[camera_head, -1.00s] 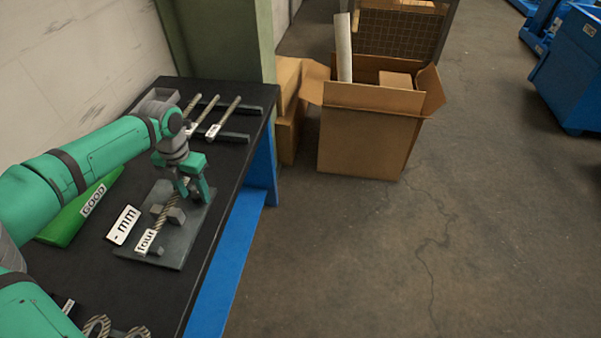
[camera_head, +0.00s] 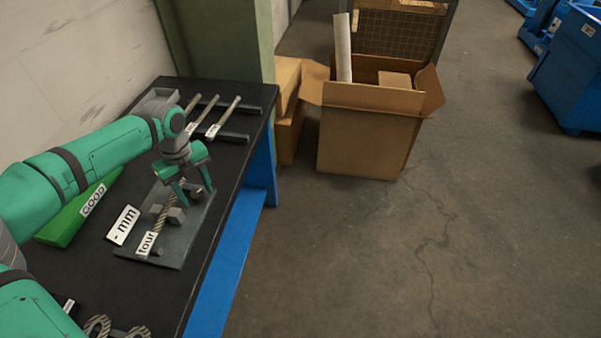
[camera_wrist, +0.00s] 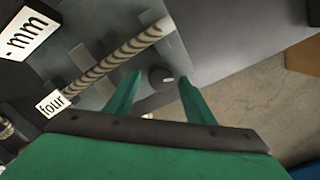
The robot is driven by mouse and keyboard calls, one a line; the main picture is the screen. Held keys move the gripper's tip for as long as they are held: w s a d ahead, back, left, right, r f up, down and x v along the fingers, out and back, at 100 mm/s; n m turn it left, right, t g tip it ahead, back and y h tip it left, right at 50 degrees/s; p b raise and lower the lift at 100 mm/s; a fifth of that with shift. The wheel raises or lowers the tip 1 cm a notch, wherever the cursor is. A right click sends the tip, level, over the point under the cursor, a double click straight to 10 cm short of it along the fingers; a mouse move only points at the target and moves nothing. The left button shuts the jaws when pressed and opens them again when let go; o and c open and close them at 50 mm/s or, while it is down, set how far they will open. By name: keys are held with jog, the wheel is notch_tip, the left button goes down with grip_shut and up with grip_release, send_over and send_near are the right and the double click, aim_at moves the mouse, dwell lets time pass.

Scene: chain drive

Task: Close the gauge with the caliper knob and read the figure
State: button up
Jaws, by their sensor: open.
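The gauge is a grey plate (camera_head: 178,246) on the black bench, with grey jaw blocks and a twisted rod (camera_head: 160,222) tagged "four" (camera_head: 147,244) lying on it. In the wrist view the rod (camera_wrist: 118,58) runs diagonally beside the blocks. The caliper knob (camera_wrist: 161,76), a small dark round piece with a light mark, shows between my fingers. My gripper (camera_head: 194,196) is open over the right part of the plate; in the wrist view its green fingers (camera_wrist: 156,82) stand either side of the knob. I cannot tell whether they touch it. A card (camera_head: 123,225) reads "- mm".
A green tray labelled "GOOD" (camera_head: 70,219) lies left of the gauge. Several more rods (camera_head: 216,117) lie on a rack at the back of the bench. The bench's blue edge (camera_head: 228,270) is close on the right. A cardboard box (camera_head: 368,140) stands on the floor.

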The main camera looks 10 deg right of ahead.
aim_at(198, 194)
jog(key=n, duration=0.4)
jog(key=shift+w+d+n, duration=0.1)
jog(key=shift+n, duration=0.3)
notch_tip(198, 194, up, 10)
jog(key=r, duration=0.1)
jog(key=s+d+f+m+h, duration=0.1)
jog(key=d+h, duration=0.1)
jog(key=d, duration=0.7)
jog(key=s+d+f+m+g+h, duration=0.1)
jog(key=d+f+m+h, duration=0.1)
jog(key=d, duration=0.8)
jog(key=s+d+f+m+h, duration=0.1)
jog(key=d+f+h, duration=0.1)
jog(key=d, duration=0.7)
jog(key=shift+s+d+m+h, duration=0.2)
jog(key=shift+d+m+h, duration=0.2)
jog(key=shift+h, duration=0.4)
jog(key=shift+d+f, duration=0.1)
